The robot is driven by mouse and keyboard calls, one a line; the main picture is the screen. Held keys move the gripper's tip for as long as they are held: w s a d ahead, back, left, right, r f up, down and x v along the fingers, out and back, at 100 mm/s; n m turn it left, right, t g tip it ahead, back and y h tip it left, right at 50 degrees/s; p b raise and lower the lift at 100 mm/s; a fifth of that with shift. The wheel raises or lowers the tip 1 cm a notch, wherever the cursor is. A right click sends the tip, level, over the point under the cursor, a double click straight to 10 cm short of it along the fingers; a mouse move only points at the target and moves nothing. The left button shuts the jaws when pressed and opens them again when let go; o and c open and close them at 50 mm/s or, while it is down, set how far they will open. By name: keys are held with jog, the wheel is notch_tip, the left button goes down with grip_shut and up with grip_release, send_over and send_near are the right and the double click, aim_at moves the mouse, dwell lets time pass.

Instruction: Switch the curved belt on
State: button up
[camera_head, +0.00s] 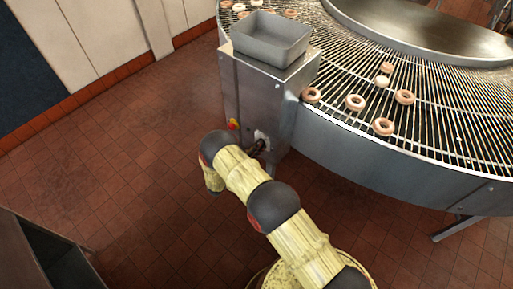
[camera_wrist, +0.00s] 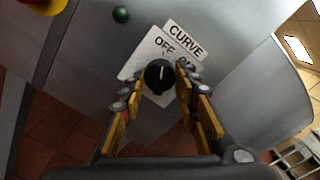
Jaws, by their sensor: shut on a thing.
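The curved belt (camera_head: 440,125) is a wide wire conveyor at the upper right of the head view. Its grey control cabinet (camera_head: 245,95) stands at its left end. In the wrist view a black rotary knob (camera_wrist: 158,77) sits on a white plate (camera_wrist: 141,58) under a "CURVE" label (camera_wrist: 185,40). The knob's pale mark points roughly up in the picture, toward the word "OFF". The "ON" word is partly hidden by a finger. My gripper (camera_wrist: 160,84) is at the cabinet face with its fingers on either side of the knob, shut on it.
A green button (camera_wrist: 121,14) and a red-and-yellow emergency stop (camera_wrist: 42,5) are left of the knob. A grey tray (camera_head: 270,40) sits on the cabinet. Several ring doughnuts (camera_head: 383,126) lie on the belt. The tiled floor (camera_head: 110,165) at left is clear.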

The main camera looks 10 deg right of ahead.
jog(key=shift+c, duration=1.3)
